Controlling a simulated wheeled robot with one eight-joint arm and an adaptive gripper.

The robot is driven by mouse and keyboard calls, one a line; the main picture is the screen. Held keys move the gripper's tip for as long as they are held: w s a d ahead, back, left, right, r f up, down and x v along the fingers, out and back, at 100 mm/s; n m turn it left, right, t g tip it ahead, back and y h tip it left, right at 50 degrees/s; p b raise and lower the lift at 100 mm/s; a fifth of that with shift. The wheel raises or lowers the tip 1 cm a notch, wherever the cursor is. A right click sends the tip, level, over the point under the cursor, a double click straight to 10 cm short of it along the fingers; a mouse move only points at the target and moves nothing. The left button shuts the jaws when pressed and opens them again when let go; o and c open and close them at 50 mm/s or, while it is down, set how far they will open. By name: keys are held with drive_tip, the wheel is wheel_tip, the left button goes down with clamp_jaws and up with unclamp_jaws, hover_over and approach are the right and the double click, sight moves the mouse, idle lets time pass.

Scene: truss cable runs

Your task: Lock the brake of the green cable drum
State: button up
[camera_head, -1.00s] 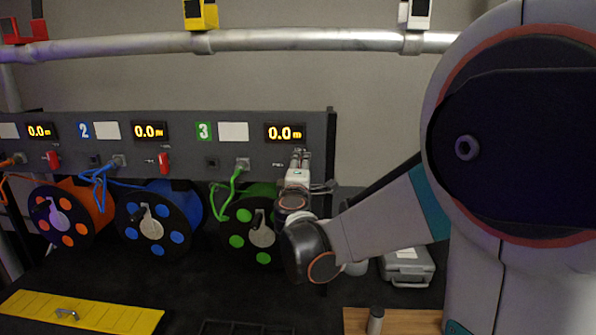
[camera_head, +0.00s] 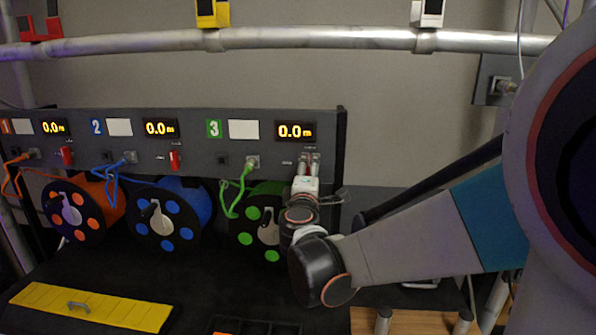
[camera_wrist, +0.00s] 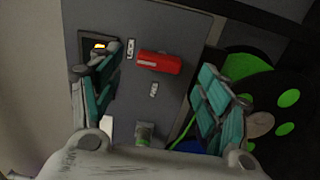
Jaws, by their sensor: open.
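The green cable drum (camera_head: 250,238) hangs below the panel under the number 3, partly hidden by my arm. My gripper (camera_head: 308,162) is at the panel's right end, under the third display, and hides that drum's brake lever in the head view. In the wrist view, the red brake lever (camera_wrist: 160,63) sits on the grey panel (camera_wrist: 178,25), between the open fingers of my gripper (camera_wrist: 162,66). Gaps show on both sides of the lever. It lies sideways in that picture, beside the LOCK and FREE labels. The green drum (camera_wrist: 288,98) shows at the right.
The orange drum (camera_head: 72,212) and blue drum (camera_head: 165,215) hang to the left, each with a red lever above. A green cable (camera_head: 240,190) drops from the panel beside my gripper. A yellow lid (camera_head: 90,307) lies on the dark surface below.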

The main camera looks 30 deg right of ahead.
drive_tip(key=v, duration=0.7)
drive_tip(key=shift+s, duration=0.1)
drive_tip(key=s+f+m+g+y+b, duration=0.25)
drive_tip(key=s+f+m+g, duration=0.25)
drive_tip(key=s+f+m, duration=0.3)
drive_tip(key=s+a+f+m+g+y+b, duration=0.1)
drive_tip(key=s+a+f+m+g+y, duration=0.1)
drive_tip(key=s+a+f+y, duration=0.5)
drive_tip(key=s+a+f+m, duration=0.1)
drive_tip(key=s+a+f, duration=0.1)
drive_tip(key=s+a, duration=0.3)
drive_tip(key=shift+s+a+f+g+b, duration=0.2)
drive_tip(key=shift+a+f+g+b, duration=0.15)
drive_tip(key=shift+a, duration=0.25)
drive_tip(key=shift+y, duration=0.25)
